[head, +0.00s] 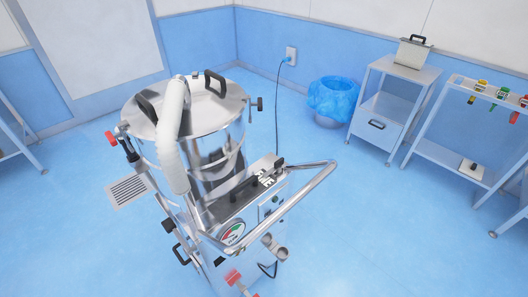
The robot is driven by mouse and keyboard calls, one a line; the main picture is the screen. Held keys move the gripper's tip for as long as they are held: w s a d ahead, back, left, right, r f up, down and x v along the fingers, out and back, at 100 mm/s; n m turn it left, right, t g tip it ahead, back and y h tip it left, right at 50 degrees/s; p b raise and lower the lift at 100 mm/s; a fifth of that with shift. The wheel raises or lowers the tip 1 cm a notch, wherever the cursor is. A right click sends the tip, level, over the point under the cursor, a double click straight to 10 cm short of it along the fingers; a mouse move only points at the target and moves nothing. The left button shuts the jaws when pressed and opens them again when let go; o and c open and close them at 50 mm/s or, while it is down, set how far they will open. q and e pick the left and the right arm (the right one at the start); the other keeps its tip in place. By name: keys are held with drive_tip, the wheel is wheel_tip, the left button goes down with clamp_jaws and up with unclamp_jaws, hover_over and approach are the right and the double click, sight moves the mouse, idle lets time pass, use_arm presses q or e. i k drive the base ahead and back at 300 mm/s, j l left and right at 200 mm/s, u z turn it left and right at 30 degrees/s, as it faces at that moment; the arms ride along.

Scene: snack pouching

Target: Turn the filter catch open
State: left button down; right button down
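A steel industrial vacuum (232,160) stands in the middle of the head view. Its round lid (205,112) carries black handles and is seated on the drum. A red-tipped lever (112,138) with a black grip is at the drum's left edge. A black knob clamp (257,104) is on the right edge. Which of these is the filter catch, and whether it is open, I cannot tell. Neither of my grippers is in view.
A white ribbed hose (172,135) runs over the lid. A tubular push handle (312,185) juts out to the right. A gauge (231,233) and red fittings (233,277) are at the front.

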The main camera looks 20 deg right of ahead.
sight(278, 164)
drive_tip(key=k+l, duration=0.15)
drive_tip(key=l, duration=0.15)
drive_tip(key=k+l+z, duration=0.15)
drive_tip(key=l, duration=0.15)
drive_tip(key=k+l, duration=0.15)
drive_tip(key=l, duration=0.2)
drive_tip(key=k+l+z, duration=0.1)
drive_tip(key=l, duration=0.2)
